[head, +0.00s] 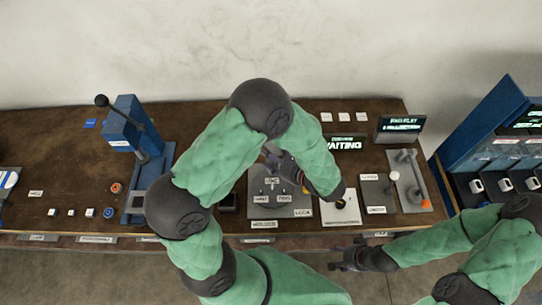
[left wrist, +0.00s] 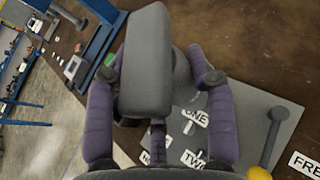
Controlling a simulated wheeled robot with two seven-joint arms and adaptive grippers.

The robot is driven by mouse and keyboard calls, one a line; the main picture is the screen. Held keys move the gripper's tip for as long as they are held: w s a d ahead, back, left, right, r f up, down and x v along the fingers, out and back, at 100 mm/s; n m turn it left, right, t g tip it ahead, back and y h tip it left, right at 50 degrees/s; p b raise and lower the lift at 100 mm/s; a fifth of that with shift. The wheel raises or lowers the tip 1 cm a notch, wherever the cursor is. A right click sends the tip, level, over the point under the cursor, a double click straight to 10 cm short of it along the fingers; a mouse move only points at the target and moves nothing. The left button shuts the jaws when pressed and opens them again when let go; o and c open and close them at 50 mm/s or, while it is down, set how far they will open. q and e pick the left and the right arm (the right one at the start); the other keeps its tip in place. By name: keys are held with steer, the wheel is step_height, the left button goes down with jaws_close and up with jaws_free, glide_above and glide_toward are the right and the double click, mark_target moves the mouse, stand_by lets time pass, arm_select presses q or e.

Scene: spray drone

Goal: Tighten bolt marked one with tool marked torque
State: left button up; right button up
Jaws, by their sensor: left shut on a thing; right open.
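A grey fixture plate (head: 259,212) lies on the table with small labels, among them ONE (head: 272,181) and TWO (head: 284,197). Label ONE also shows in the left wrist view (left wrist: 195,118). The bolt at ONE is too small and partly covered to make out. My left gripper (head: 274,157) is over the back of the plate, half hidden by my own arm. In the left wrist view its fingers (left wrist: 158,76) are shut around a thick grey tool (left wrist: 148,55). No marking on the tool can be read. My right gripper (head: 343,258) is open and empty, in front of the table edge.
A yellow-knobbed lever (left wrist: 258,173) stands at the plate's right. A WAITING display (head: 343,145) is behind. A blue press (head: 121,125) stands left.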

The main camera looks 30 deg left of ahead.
arm_select(q)
steer(key=shift+f+b, duration=0.85)
steer(key=shift+f, duration=0.45)
arm_select(e)
steer(key=shift+f, duration=0.85)
stand_by(1.5)
arm_select(q)
steer(key=shift+r, duration=0.1)
arm_select(e)
steer(key=shift+r, duration=0.15)
stand_by(0.7)
arm_select(q)
steer(key=shift+r+p, duration=2.95)
steer(key=shift+r, duration=0.6)
arm_select(e)
step_height(320, 180, up, 6)
steer(key=shift+f, duration=0.25)
arm_select(q)
steer(key=shift+a, duration=0.1)
